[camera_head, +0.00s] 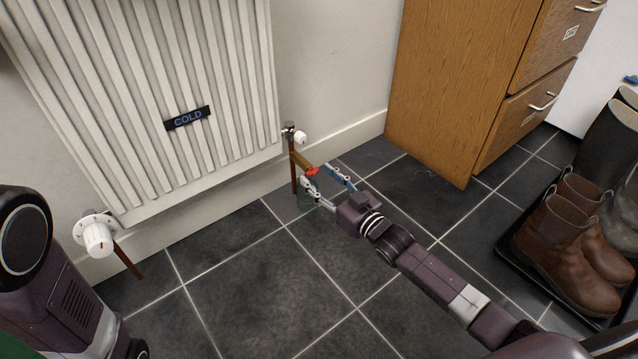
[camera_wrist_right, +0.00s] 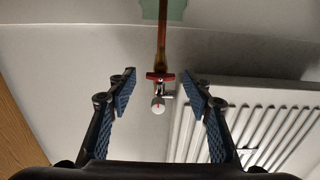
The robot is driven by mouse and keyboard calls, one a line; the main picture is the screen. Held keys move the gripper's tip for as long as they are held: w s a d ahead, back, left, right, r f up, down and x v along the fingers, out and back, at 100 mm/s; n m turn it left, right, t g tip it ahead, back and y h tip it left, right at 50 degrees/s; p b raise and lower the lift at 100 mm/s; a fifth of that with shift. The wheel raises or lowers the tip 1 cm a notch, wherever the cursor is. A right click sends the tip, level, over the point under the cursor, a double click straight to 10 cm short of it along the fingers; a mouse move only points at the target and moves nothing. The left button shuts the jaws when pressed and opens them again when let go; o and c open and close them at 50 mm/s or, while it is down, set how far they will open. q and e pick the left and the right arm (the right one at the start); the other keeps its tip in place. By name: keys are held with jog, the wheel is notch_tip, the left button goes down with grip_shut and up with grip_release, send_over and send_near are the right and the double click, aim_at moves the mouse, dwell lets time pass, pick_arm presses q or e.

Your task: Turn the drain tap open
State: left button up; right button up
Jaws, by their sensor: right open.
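The drain tap shows as a brass body with a red handle (camera_head: 313,171), low on a copper pipe (camera_head: 293,165) at the radiator's right end. My right gripper (camera_head: 319,177) reaches in from the lower right and is open, its fingers near the red handle. In the right wrist view the red handle (camera_wrist_right: 160,76) sits between the two blue-padded fingers (camera_wrist_right: 160,88), with visible gaps on both sides. Whether a finger touches it is not clear. My left gripper is out of view.
A white radiator (camera_head: 150,90) with a "COLD" sign (camera_head: 187,118) hangs on the wall. White valves stand at its left (camera_head: 97,237) and right (camera_head: 300,137) ends. A wooden cabinet (camera_head: 430,90) and brown boots (camera_head: 560,235) stand right.

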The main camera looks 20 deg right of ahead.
jog(key=shift+w, duration=0.2)
jog(key=c, duration=1.1)
jog(key=shift+a+r+n+p, duration=0.1)
jog(key=shift+r+n+p, duration=0.15)
jog(key=shift+n+p, duration=1.25)
jog(key=shift+c, duration=0.2)
jog(key=shift+n+p, duration=0.75)
jog(key=shift+n, duration=0.05)
jog(key=n+p, duration=0.1)
jog(key=n, duration=0.1)
jog(key=shift+f+n, duration=0.1)
jog(key=shift+n, duration=0.3)
jog(key=n+p, duration=0.1)
jog(key=n, duration=0.9)
jog(key=shift+f, duration=0.15)
jog(key=shift+n, duration=0.4)
